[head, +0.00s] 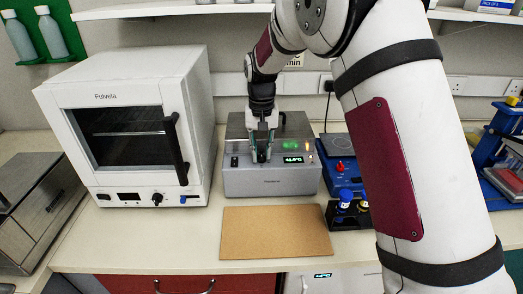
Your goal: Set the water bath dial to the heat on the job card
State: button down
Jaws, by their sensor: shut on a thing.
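The water bath (240,184) is a grey metal box at the middle of the bench. Its front has a small lit display (293,160), with digits too small to read surely. My gripper (263,157) points down at the front of the bath, left of the display. Its fingers are shut on the dial, which they hide. A card (297,61) on the wall behind shows "min" at its lower edge. The rest of its text is hidden by my arm or too small to read, and I cannot tell whether it is the job card.
A white Fulvela oven (75,185) stands close on the left. A blue device (337,172) and a dark rack with coloured caps (349,213) stand on the right. A brown mat (276,232) lies empty in front of the bath. My arm covers much of the right side.

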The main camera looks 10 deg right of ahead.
aim_at(261, 154)
jog(key=c, duration=1.7)
grip_release()
jog(key=shift+r, duration=0.15)
notch_tip(261, 154, up, 12)
jog(key=shift+f, duration=0.1)
